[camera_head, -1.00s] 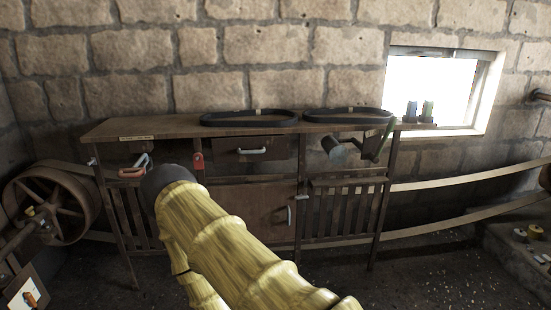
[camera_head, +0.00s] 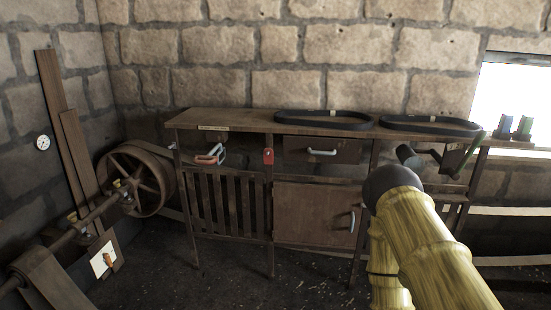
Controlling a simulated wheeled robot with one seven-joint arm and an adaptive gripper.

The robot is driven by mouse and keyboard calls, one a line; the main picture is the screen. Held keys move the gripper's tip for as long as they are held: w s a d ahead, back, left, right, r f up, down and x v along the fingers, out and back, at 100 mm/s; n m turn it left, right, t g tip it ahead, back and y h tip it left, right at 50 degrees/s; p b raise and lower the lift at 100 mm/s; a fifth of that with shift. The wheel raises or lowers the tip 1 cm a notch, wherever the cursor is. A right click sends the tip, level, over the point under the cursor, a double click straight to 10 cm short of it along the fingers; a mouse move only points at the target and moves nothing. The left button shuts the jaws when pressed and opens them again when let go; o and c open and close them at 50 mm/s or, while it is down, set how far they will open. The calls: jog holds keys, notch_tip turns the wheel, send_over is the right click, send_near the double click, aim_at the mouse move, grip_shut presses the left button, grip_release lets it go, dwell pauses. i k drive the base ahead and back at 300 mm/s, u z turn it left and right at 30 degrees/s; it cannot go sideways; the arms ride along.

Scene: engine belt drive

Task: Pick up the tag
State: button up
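A small red tag-like piece (camera_head: 268,156) with a pale mark hangs on the front of the wooden bench (camera_head: 232,118), between the left bay and the drawer. It is small, and I cannot read anything on it. My arm, yellow-green with a dark rounded joint, rises from the lower right and covers part of the bench's right side. The arm is well to the right of the red piece and apart from it in the picture. My gripper's fingers are not visible.
Two black belts (camera_head: 322,117) (camera_head: 430,124) lie on the bench top. An orange and white handle-like item (camera_head: 210,154) is left of the red piece. A drawer (camera_head: 322,150) and a cabinet door (camera_head: 315,213) are shut. A spoked wheel (camera_head: 137,182) stands left. The floor (camera_head: 232,275) in front is clear.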

aim_at(267, 160)
jog(key=u, duration=0.65)
jog(key=i, duration=1.25)
jog(key=z, duration=0.4)
jog(key=i, duration=0.7)
jog(key=z, duration=0.55)
